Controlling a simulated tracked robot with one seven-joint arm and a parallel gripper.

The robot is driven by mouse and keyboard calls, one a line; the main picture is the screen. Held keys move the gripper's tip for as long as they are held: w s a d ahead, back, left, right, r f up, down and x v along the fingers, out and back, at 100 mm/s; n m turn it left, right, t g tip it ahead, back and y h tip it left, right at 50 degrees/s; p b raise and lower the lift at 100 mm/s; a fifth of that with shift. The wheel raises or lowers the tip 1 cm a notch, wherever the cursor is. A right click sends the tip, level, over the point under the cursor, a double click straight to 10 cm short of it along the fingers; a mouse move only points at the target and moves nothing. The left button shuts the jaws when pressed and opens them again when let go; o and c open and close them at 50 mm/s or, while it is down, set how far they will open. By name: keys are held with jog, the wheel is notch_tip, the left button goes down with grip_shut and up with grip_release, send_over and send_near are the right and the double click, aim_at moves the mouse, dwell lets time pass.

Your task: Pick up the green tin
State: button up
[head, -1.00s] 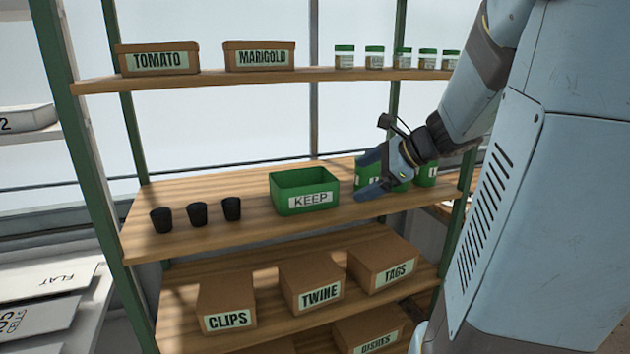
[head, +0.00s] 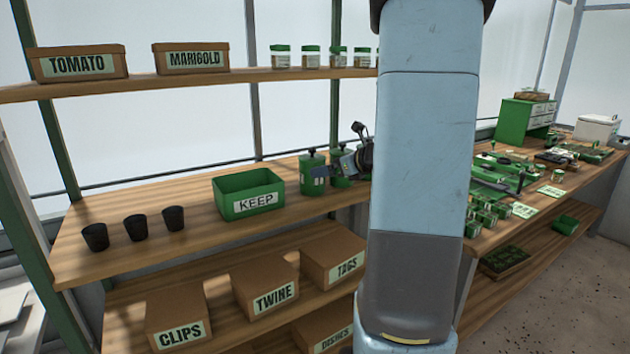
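A green tin (head: 311,180) with a dark knob on top stands upright on the middle shelf, right of the green KEEP box (head: 233,206). A second green tin (head: 338,182) shows in part behind my gripper. My gripper (head: 328,172) is side-on at the tins, at about their upper half. A small grey-blue patch lies over the front of the first tin; I cannot tell if it is a fingertip or a label. The fingers are too small and overlapped to show whether they are open or shut. My arm hides the shelf's right end.
Several black pots (head: 135,228) stand at the left of the middle shelf (head: 200,238). Cardboard boxes (head: 272,290) fill the shelf below. Seed boxes (head: 78,65) and jars (head: 311,58) stand above. A cluttered bench (head: 535,205) lies to the right.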

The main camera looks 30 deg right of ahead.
aim_at(308, 186)
jog(key=shift+x, duration=3.2)
jog(key=shift+d, duration=0.2)
jog(key=c, duration=1.1)
